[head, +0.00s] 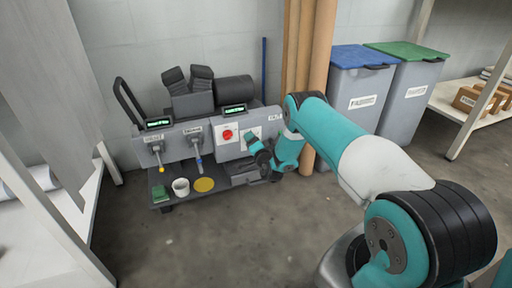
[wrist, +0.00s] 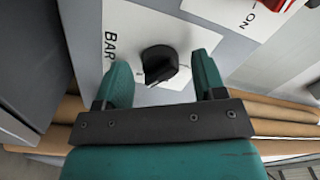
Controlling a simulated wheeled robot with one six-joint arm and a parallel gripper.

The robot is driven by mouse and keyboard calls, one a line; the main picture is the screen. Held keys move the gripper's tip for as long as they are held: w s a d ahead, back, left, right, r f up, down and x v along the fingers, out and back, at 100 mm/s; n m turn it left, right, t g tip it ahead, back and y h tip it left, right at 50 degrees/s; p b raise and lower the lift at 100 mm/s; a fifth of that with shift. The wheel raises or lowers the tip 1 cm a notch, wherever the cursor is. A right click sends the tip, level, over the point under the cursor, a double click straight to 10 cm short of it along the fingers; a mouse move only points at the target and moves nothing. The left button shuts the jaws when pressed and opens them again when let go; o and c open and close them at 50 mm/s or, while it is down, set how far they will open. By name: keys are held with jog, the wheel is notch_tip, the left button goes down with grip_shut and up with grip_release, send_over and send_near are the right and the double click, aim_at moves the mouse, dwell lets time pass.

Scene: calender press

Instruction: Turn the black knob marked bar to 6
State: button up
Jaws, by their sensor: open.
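The black knob (wrist: 159,65) sits on a white plate (wrist: 130,45) marked BAR in the wrist view. My gripper (wrist: 162,80) is open, with one teal finger on each side of the knob. A gap shows between the knob and each finger, so they do not appear to touch it. The scale numbers and the knob's setting cannot be read. In the head view my gripper (head: 256,143) is at the right part of the grey machine's front (head: 228,150), and it hides the knob there.
A red switch (head: 227,134) is left of my gripper; its ON plate shows in the wrist view (wrist: 240,12). Two levers (head: 157,153) are further left. A green block (head: 161,193), white cup (head: 181,187) and yellow disc (head: 204,185) lie on the lower shelf. Brown rolls (head: 310,60) stand right.

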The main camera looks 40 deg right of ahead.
jog(key=p+v, duration=1.7)
jog(key=p, duration=0.2)
jog(key=shift+s, duration=0.2)
jog(key=shift+d, duration=0.1)
